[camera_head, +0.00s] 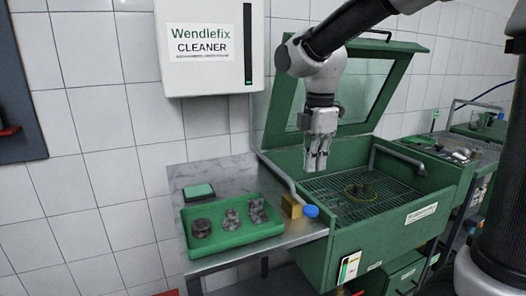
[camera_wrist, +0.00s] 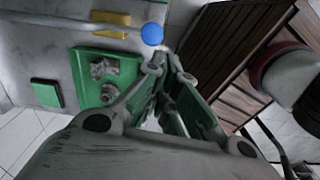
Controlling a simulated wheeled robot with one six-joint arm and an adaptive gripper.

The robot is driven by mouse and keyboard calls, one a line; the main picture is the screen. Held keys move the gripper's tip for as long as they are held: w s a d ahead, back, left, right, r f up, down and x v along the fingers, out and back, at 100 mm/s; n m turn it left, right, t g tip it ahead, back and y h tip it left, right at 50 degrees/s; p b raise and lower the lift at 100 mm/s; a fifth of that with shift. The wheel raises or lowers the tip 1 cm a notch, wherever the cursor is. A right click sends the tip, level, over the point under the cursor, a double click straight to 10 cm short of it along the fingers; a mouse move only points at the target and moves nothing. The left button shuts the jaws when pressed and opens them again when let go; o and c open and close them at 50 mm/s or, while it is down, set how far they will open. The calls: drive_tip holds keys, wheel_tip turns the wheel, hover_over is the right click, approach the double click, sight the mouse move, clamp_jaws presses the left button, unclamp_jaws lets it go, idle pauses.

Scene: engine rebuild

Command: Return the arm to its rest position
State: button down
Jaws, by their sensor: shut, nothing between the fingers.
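My gripper (camera_head: 317,168) hangs from my arm with its fingers pointing down, above the green parts washer in the head view. Its fingers are closed together and hold nothing. In the wrist view, my gripper's fingers (camera_wrist: 167,82) run up the middle of the picture, with no object between them. The arm reaches in from the upper right, bent at the wrist in front of the washer's raised lid. The fingertips appear to be above the washer's grate, apart from it.
The green washer (camera_head: 385,237) has a raised windowed lid (camera_head: 361,97) behind my gripper. Left of it, a metal bench holds a green tray (camera_head: 237,239) of dark parts, a brass block (camera_head: 291,206) and a blue knob (camera_head: 311,211). A white cleaner box (camera_head: 210,72) hangs above.

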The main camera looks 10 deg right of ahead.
drive_tip(key=s+d+r+m+t, duration=0.1)
drive_tip(key=s+d+m+t, duration=0.3)
drive_tip(key=s+d+m, duration=1.3)
drive_tip(key=m, duration=0.3)
drive_tip(key=shift+s, duration=0.25)
drive_tip(key=c, duration=2.2)
unclamp_jaws()
